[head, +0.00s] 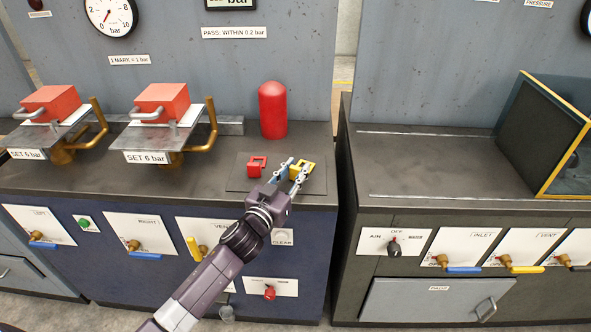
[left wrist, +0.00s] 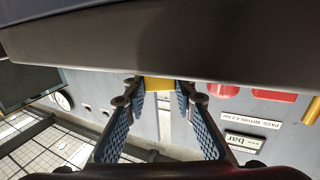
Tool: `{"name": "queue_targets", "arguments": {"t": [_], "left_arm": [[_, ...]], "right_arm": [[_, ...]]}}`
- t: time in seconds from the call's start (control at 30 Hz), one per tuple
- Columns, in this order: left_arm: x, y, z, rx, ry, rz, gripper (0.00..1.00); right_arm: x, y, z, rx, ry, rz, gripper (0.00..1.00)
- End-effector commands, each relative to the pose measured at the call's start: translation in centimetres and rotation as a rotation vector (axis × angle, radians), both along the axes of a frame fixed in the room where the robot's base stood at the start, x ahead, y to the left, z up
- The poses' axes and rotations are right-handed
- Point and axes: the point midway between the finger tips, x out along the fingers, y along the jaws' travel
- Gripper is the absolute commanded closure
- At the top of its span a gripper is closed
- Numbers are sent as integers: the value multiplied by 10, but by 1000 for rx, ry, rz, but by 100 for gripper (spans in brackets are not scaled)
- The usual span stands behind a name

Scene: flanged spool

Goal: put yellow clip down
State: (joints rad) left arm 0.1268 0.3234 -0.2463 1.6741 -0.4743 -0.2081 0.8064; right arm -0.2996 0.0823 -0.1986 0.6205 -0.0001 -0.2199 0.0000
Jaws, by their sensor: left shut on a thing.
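The yellow clip (head: 306,166) is between the fingers of my left gripper (head: 292,171), over the right part of a dark flat pad (head: 235,184) on the left bench. The gripper is shut on it. In the left wrist view the yellow clip (left wrist: 158,84) shows between the blue fingertips (left wrist: 158,94), close to the dark bench surface. I cannot tell whether the clip touches the pad. A red clip (head: 256,166) lies on the pad to the left of the gripper. My right gripper is not in view.
A red round-topped cylinder (head: 272,110) stands behind the pad. Two red-topped units (head: 162,103) with brass pipes stand further left. A gap separates this bench from the right bench (head: 430,165), where a yellow-edged dark box (head: 545,135) stands. Valves and labels line the bench fronts.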

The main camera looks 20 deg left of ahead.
Motion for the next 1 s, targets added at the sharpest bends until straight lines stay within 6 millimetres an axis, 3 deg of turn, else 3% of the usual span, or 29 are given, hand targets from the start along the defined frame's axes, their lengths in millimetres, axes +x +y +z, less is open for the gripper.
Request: {"name": "queue_targets", "arguments": {"t": [0.07,0.1,0.23,0.6,0.77,1.0], "left_arm": [[0,0,-4,-1,0,0,92],[0,0,-3,-1,0,0,72],[0,0,-3,-1,1,0,58],[0,0,4,1,0,0,58],[-22,2,-1,-2,3,0,58],[-70,8,-2,-1,3,0,58]], "right_arm": [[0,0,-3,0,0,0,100],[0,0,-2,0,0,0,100],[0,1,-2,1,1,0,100],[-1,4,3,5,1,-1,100],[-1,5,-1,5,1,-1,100],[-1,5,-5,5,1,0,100]]}}
